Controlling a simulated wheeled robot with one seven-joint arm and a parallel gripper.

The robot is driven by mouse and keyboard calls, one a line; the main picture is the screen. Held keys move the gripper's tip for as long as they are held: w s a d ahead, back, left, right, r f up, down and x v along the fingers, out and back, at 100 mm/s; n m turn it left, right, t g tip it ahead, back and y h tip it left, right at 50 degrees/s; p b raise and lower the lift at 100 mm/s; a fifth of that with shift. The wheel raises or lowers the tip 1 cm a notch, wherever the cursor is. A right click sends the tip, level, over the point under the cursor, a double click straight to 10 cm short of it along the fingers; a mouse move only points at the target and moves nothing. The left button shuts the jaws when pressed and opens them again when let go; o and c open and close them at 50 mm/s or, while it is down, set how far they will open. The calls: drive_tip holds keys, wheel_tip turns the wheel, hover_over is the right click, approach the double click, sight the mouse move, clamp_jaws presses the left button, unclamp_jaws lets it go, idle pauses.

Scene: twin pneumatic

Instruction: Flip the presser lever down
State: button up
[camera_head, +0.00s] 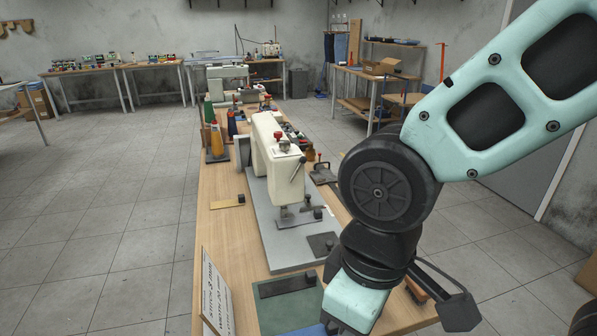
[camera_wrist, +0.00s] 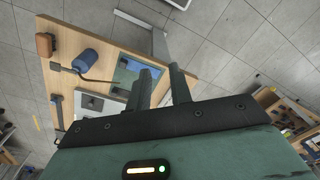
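The cream sewing machine (camera_head: 272,142) stands upright on a grey base plate (camera_head: 262,225) on the wooden bench. A dark slim lever (camera_head: 297,169) slants on its front end; I cannot tell for sure that it is the presser lever. A small presser foot and block (camera_head: 306,209) show low under the head. My gripper shows in the wrist view (camera_wrist: 164,76), with its two dark fingers a little apart and nothing seen between them. It is over the near part of the bench, away from the machine. In the head view its fingertips cannot be made out.
A green mat (camera_head: 288,308) and an upright printed card (camera_head: 216,290) are at the bench's near end. Thread cones (camera_head: 217,140) and another machine (camera_head: 225,78) stand farther back. Open floor lies left.

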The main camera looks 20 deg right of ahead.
drive_tip(key=w+a+f+t+y, duration=0.1)
drive_tip(key=w, duration=0.2)
drive_tip(key=w+a+f+n+t+b, duration=0.1)
drive_tip(key=w, duration=0.3)
drive_tip(key=w+a+f+n+t+y+b, duration=0.1)
drive_tip(key=w+f, duration=0.1)
drive_tip(key=w, duration=0.2)
drive_tip(key=shift+w+f+t+y, duration=0.1)
drive_tip(key=shift+w+t+y, duration=0.2)
drive_tip(key=shift+t, duration=0.1)
clamp_jaws()
drive_tip(key=w+f+n+t+y+b, duration=0.15)
drive_tip(key=w+t, duration=0.35)
drive_tip(key=w, duration=0.6)
drive_tip(key=w+d+r+n+t+y+b, duration=0.1)
drive_tip(key=w+d+r+n+t+b, duration=0.1)
drive_tip(key=w+d+t, duration=0.7)
drive_tip(key=shift+w+d+r+n+t+b, duration=0.15)
drive_tip(key=shift+w+n+t+b, duration=0.5)
drive_tip(key=shift+n, duration=0.6)
drive_tip(key=shift+s, duration=0.1)
